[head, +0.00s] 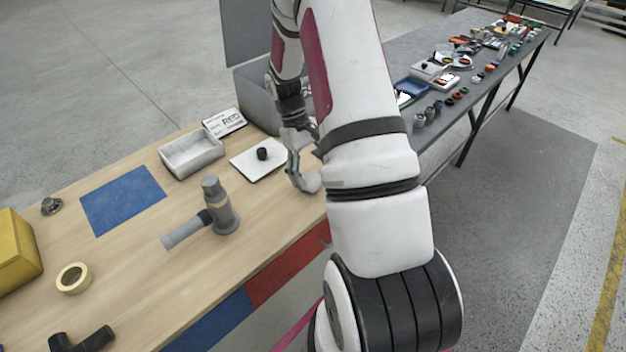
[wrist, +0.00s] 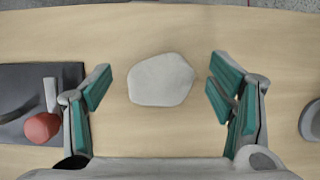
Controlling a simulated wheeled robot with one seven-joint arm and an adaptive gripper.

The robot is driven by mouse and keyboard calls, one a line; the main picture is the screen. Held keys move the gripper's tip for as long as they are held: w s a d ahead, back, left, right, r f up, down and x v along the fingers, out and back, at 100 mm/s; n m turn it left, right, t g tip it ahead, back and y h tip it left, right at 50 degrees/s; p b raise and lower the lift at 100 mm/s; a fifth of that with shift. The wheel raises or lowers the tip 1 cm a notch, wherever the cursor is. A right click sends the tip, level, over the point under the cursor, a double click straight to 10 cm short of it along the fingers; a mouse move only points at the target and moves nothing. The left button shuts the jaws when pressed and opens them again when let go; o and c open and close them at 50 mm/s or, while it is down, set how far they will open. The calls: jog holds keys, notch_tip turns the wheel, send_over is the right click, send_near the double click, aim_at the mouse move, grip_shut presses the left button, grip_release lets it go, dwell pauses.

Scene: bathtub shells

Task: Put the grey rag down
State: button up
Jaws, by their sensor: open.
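The grey rag is a pale, flat, rounded patch (wrist: 161,79) lying on the wooden table (wrist: 160,130) in the wrist view. My gripper (wrist: 160,68) is open, with one green-padded finger on each side of the rag. Gaps of bare table show between the rag and both fingers, so neither touches it. In the head view my gripper (head: 297,165) is low over the right end of the table, partly behind my arm. There I cannot clearly tell the rag from the grey gripper parts.
A white plate with a black knob (head: 250,167), a grey tray (head: 190,156) and a grey pipe fitting (head: 222,215) stand left of my gripper. A blue mat (head: 122,200) lies farther left. The wrist view shows a red object (wrist: 42,127) on a dark mat at left.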

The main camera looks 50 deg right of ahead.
jog(key=w+a+r+t+h+b, duration=0.1)
jog(key=w+a+r, duration=0.15)
jog(key=r, duration=0.65)
jog(key=w+a+r+t+b, duration=0.1)
jog(key=a+r, duration=0.3)
jog(key=r, duration=0.5)
jog(key=s+a+r+t, duration=0.4)
jog(key=s+a+r, duration=0.2)
jog(key=a, duration=0.3)
jog(key=s+a+r+t, duration=0.4)
jog(key=s+a, duration=0.4)
jog(key=a, duration=0.2)
jog(key=shift+a+r+n+y, duration=0.3)
jog(key=shift+r+y, duration=0.1)
jog(key=shift+r, duration=0.45)
jog(key=shift+c, duration=0.7)
